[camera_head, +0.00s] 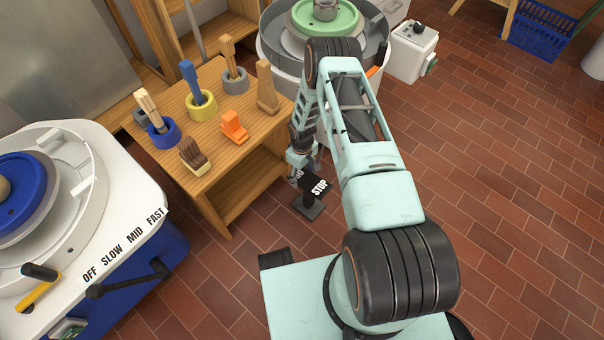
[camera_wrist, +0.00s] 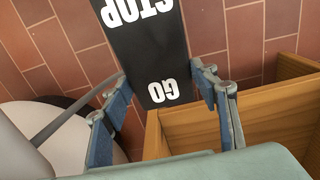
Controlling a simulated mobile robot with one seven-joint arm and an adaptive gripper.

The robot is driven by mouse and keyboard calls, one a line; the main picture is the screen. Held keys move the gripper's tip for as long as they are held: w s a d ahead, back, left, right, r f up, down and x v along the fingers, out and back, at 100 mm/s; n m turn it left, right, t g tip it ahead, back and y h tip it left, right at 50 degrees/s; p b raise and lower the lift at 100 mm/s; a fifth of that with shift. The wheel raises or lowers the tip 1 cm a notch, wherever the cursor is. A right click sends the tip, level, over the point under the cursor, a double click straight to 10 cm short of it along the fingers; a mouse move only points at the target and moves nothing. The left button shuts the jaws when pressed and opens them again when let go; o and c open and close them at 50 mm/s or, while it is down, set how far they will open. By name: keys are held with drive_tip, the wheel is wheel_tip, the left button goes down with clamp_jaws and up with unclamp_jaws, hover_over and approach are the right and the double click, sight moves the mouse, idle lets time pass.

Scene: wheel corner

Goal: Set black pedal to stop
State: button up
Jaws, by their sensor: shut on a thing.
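The black pedal (camera_head: 316,184) stands on a short post over a dark foot plate on the brick floor, between the wooden bench and my base. White STOP lettering marks its near end in the head view. The wrist view shows the pedal (camera_wrist: 148,48) with STOP at the top and GO at the end closer to my gripper. My gripper (camera_head: 301,164) is at the GO end, with one blue-grey finger on each side of it, shut on the pedal (camera_wrist: 160,76). My fingers partly hide the GO end in the head view. The pedal's exact tilt is hard to tell.
A wooden bench (camera_head: 207,148) with tools in coloured cups stands left of the pedal. A white wheel with a green disc (camera_head: 325,18) stands behind my arm. A white and blue wheel machine (camera_head: 120,180) with a speed lever is at left. Open brick floor lies right.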

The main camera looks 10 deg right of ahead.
sight(316, 185)
drive_tip(key=shift+s+d+r+t+y+p, duration=0.35)
drive_tip(key=shift+t+y+p, duration=0.3)
drive_tip(key=shift+t, duration=0.25)
drive_tip(key=shift+c, duration=0.2)
drive_tip(key=shift+s+d+r+t+y, duration=0.1)
drive_tip(key=shift+s+t+y, duration=0.1)
drive_tip(key=shift+t+y, duration=0.25)
drive_tip(key=shift+s+r+t+y+b, duration=0.1)
drive_tip(key=shift+r+t+y+b, duration=0.1)
drive_tip(key=shift+t+y+b, duration=0.35)
drive_tip(key=o, duration=1.7)
drive_tip(key=v, duration=1.2)
drive_tip(key=shift+s, duration=0.1)
